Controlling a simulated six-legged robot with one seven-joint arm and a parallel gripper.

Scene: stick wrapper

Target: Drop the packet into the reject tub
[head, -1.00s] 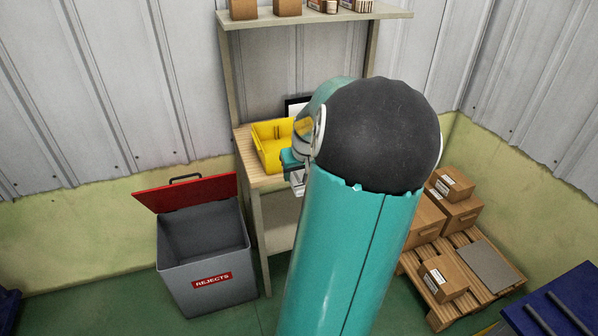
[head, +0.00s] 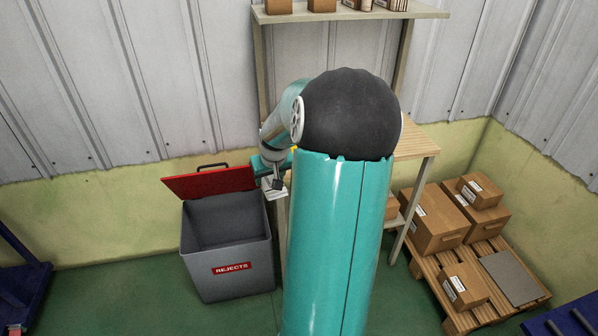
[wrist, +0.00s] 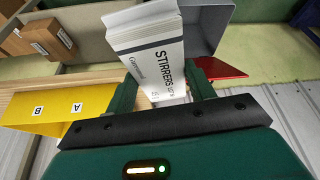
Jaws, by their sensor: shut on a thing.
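The packet is a white box marked "STIRRERS" (wrist: 152,55) in the wrist view, held between the two dark green fingers of my gripper (wrist: 165,95). In the head view the packet (head: 276,193) shows as a small white piece under my gripper (head: 270,178), just right of the tub's upper right edge. The reject tub (head: 230,268) is a grey bin with a red "REJECTS" label. Its red lid (head: 208,183) stands open at the back, and the inside looks empty. The tub also shows in part behind the packet in the wrist view (wrist: 208,22).
A wooden bench (head: 415,139) stands behind my arm, with a shelf (head: 350,14) above. A yellow bin (wrist: 45,110) is at the left in the wrist view. A pallet (head: 485,304) with cardboard boxes stands at right. Green floor is free left of the tub.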

